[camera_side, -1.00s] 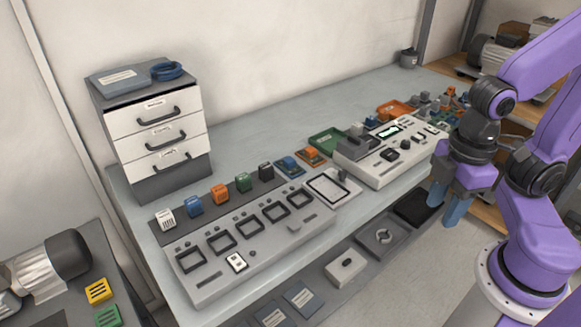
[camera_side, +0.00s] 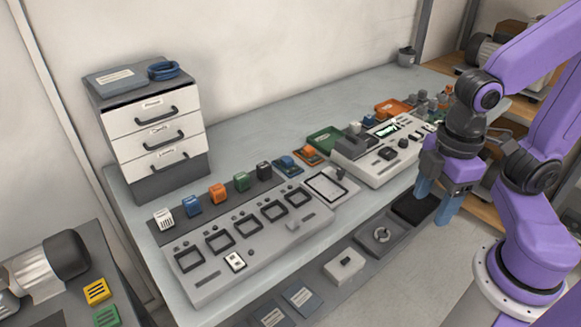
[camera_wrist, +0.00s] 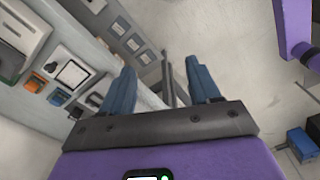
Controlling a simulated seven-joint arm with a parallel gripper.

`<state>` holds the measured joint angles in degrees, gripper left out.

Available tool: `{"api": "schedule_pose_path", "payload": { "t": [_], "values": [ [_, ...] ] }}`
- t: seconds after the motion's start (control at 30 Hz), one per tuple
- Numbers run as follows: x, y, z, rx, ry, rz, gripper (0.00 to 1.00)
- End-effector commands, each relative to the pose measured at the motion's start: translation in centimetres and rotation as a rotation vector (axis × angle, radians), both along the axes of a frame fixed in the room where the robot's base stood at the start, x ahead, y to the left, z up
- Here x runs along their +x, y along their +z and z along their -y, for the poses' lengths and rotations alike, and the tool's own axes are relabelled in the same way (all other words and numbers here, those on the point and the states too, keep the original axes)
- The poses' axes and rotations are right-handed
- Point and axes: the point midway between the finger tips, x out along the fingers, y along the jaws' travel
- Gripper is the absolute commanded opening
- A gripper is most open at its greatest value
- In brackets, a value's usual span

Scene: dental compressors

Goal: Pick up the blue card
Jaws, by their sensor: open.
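In the side view a blue card-like piece (camera_side: 289,166) lies on the bench, between the black block and an orange card. A blue upright block (camera_side: 193,206) stands in the row on the dark strip at the left; I cannot tell for certain which of these is the blue card. In the wrist view a small blue piece (camera_wrist: 58,97) lies at the left, beside an orange one. My gripper (camera_side: 436,199) is open and empty, right of the bench's front edge, far from both blue pieces. Its blue fingers (camera_wrist: 160,70) stand apart in the wrist view.
A grey panel with square frames (camera_side: 219,243) lies in front of the block row. A grey device (camera_side: 380,155), green tray (camera_side: 325,140) and orange tray (camera_side: 390,107) stand farther right. A drawer unit (camera_side: 153,135) is at back left. Bare bench lies behind the row.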

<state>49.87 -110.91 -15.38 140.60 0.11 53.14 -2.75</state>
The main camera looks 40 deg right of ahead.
Motion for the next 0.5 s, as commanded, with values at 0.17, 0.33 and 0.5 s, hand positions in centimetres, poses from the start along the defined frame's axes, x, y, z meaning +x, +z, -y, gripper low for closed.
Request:
{"api": "schedule_pose_path", "payload": {
  "t": [0.17,0.33,0.5],
  "values": [
    [5.1,1.3,-3.1,-0.005,0.043,0.002,0.62],
    [11.2,2.4,-5.6,-0.011,0.102,0.002,0.62],
    [17.6,2.9,-7.2,-0.016,0.161,0.003,0.62]
  ]
}}
